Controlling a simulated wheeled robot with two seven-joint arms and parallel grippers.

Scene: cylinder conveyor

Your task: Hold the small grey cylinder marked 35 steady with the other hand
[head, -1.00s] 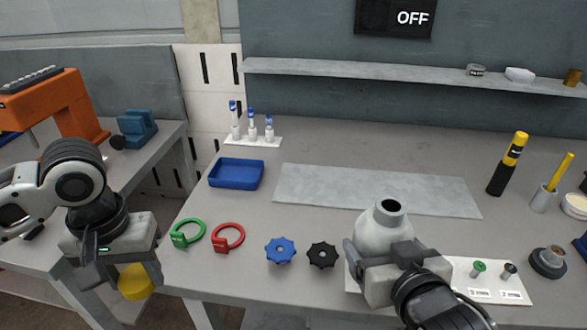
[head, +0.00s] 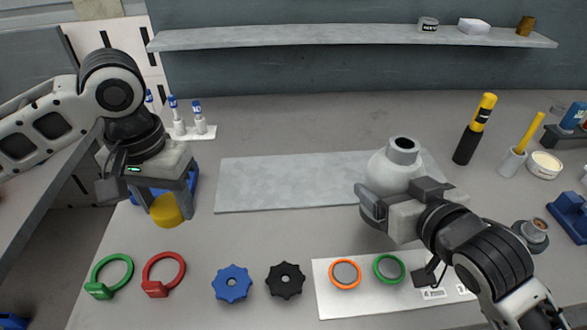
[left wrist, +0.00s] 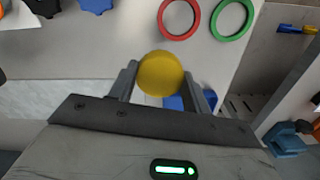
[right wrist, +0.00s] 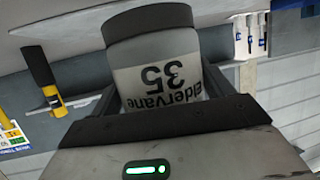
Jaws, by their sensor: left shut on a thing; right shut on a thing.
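The small grey cylinder marked 35 (head: 388,172) has a rounded shoulder and a short neck with a dark opening. It stands near upright in the head view, and its "35" label shows upside down in the right wrist view (right wrist: 160,75). My right gripper (head: 375,205) is shut on it, with one finger on each side. My left gripper (head: 168,200) is shut on a yellow round piece (head: 166,210), which also shows between its fingers in the left wrist view (left wrist: 160,74). The left gripper is well to the left of the cylinder, above the table's left part. The cylinder's base is hidden.
Green (head: 112,272) and red (head: 165,272) rings, then blue (head: 232,284) and black (head: 286,280) knobs, line the front. A white plate (head: 325,295) with orange and green rings lies before the right gripper. A grey mat (head: 290,182) lies bare between the grippers.

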